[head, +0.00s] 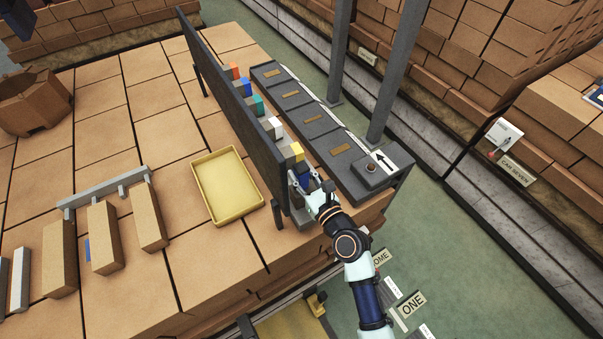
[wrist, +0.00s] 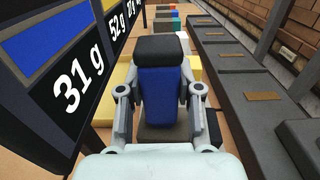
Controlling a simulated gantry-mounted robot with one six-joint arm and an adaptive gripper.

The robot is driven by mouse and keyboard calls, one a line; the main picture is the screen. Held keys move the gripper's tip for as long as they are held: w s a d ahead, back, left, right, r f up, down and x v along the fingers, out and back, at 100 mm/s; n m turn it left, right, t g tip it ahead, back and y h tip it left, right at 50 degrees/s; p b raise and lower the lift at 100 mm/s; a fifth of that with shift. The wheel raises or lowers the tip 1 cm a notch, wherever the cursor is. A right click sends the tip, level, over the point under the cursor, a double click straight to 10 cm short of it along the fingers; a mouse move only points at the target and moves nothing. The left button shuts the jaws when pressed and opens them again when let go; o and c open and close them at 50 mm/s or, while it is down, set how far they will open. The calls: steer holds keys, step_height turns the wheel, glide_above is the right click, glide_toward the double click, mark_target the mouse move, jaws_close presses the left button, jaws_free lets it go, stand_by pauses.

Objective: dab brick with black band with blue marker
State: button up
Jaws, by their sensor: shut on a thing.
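My gripper (wrist: 160,100) is shut on a blue block with a black top, likely the blue marker (wrist: 160,92), held upright between the two fingers. A grey base shows below it; I cannot tell if it rests on that base or is lifted clear. In the head view my gripper (head: 307,186) is at the near end of a row of coloured blocks, behind the dark board, and the blue marker shows partly there. Three tan bricks (head: 104,238) lie by a grey rack at the left; a small blue patch shows beside the middle one. I make out no black band.
The dark board (head: 235,105), with weight labels in the wrist view (wrist: 75,85), stands close left of my gripper. A yellow tray (head: 228,186) sits beyond it on the table. Dark grey platforms (head: 325,125) run along the right. The table between tray and bricks is clear.

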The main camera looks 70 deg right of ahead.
mark_target(301, 167)
steer(key=shift+r+p, duration=3)
steer(key=shift+r, duration=0.15)
steer(key=shift+f, duration=0.1)
